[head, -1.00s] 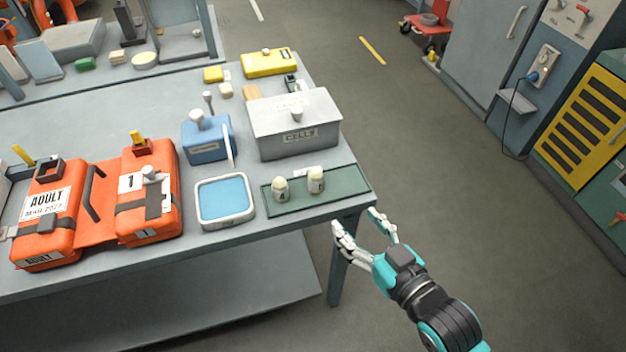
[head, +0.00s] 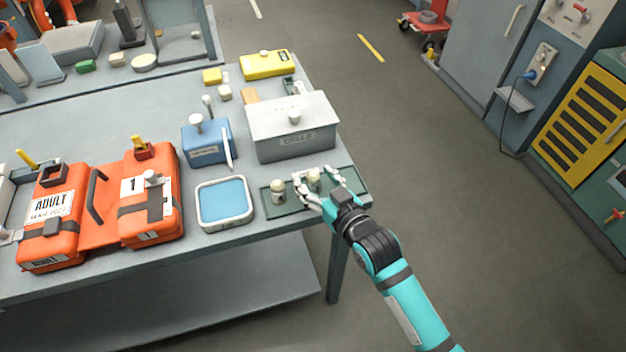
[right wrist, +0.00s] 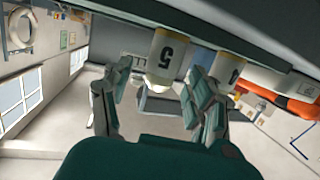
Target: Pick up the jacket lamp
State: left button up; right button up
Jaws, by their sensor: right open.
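Two small cream lamp-like pieces stand on a green tray (head: 287,210) at the table's right corner; no label names either as the jacket lamp. The right one (head: 313,177), marked 5 in the right wrist view (right wrist: 168,52), is partly hidden by my right gripper (head: 313,185). The left one (head: 278,190) stands clear of it and also shows in the right wrist view (right wrist: 229,70). My right gripper is open, its fingers on either side of the piece marked 5. Contact cannot be made out. My left gripper is out of view.
A blue-topped shallow tray (head: 224,201) and orange packs marked ADULT (head: 55,222) lie to the left. A grey lidded box (head: 292,130) stands just behind the green tray, with a blue box (head: 207,143) beside it. Open floor lies right of the table (head: 255,233).

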aim_at(313, 173)
jog(key=shift+x, duration=0.8)
jog(key=shift+s, duration=0.1)
jog(key=shift+c, duration=0.6)
grip_shut()
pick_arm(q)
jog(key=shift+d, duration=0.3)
pick_arm(e)
jog(key=shift+d, duration=0.1)
jog(key=shift+r, duration=0.65)
notch_tip(313, 173, up, 2)
jog(key=shift+r, duration=0.15)
pick_arm(q)
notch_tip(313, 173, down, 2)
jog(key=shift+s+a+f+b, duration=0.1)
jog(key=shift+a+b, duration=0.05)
jog(key=shift+b, duration=1)
pick_arm(e)
jog(key=d+f+v, duration=0.1)
jog(key=v, duration=1.5)
jog(key=shift+f, duration=0.35)
